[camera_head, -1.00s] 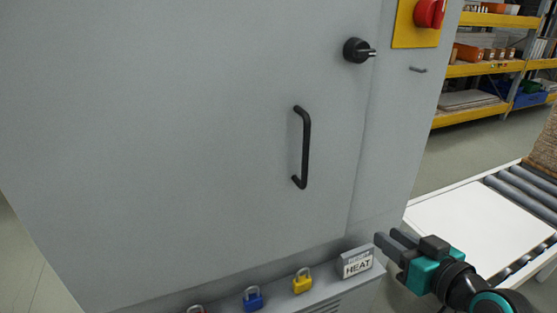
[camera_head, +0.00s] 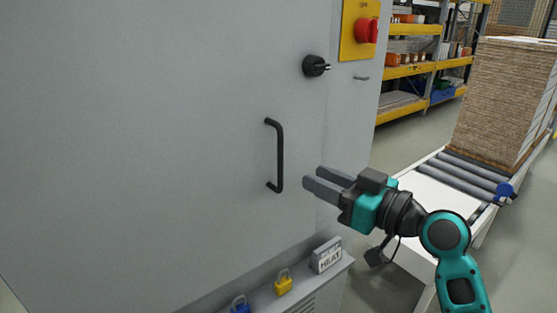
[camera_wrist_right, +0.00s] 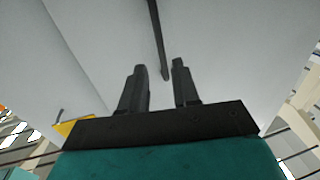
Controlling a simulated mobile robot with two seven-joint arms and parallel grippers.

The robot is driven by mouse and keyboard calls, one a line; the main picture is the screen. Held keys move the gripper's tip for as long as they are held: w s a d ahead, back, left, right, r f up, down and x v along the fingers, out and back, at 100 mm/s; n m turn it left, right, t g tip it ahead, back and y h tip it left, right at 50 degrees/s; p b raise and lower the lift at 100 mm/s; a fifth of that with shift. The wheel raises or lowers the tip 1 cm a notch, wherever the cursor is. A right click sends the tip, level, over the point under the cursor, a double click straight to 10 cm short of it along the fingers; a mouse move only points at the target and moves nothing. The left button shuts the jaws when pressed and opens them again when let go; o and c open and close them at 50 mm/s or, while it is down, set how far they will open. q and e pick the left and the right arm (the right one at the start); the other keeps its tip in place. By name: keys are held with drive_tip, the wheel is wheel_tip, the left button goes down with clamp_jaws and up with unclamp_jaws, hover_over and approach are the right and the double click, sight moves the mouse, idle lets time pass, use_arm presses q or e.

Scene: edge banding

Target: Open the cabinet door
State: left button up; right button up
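The grey cabinet door (camera_head: 150,130) fills the left of the head view and looks shut. Its black bar handle (camera_head: 279,155) stands upright near the door's right side; it also shows in the right wrist view (camera_wrist_right: 156,35). A black rotary knob (camera_head: 316,66) sits above and right of the handle. My right gripper (camera_head: 308,178) is open and empty, just right of the handle's lower part, with its fingers pointing at it. In the right wrist view the handle's end appears between and beyond the two fingertips (camera_wrist_right: 159,68). My left gripper is not in view.
A red emergency button (camera_head: 366,30) is on a yellow plate at upper right. A ledge below the door holds a yellow padlock (camera_head: 283,283), a blue padlock (camera_head: 240,305) and a HEAT box (camera_head: 327,257). A roller conveyor (camera_head: 465,175) with stacked boards (camera_head: 497,100) stands right.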

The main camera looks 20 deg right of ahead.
sight(282, 164)
drive_tip(key=p+x, duration=0.1)
drive_tip(key=x, duration=0.9)
drive_tip(key=shift+s, duration=0.1)
clamp_jaws()
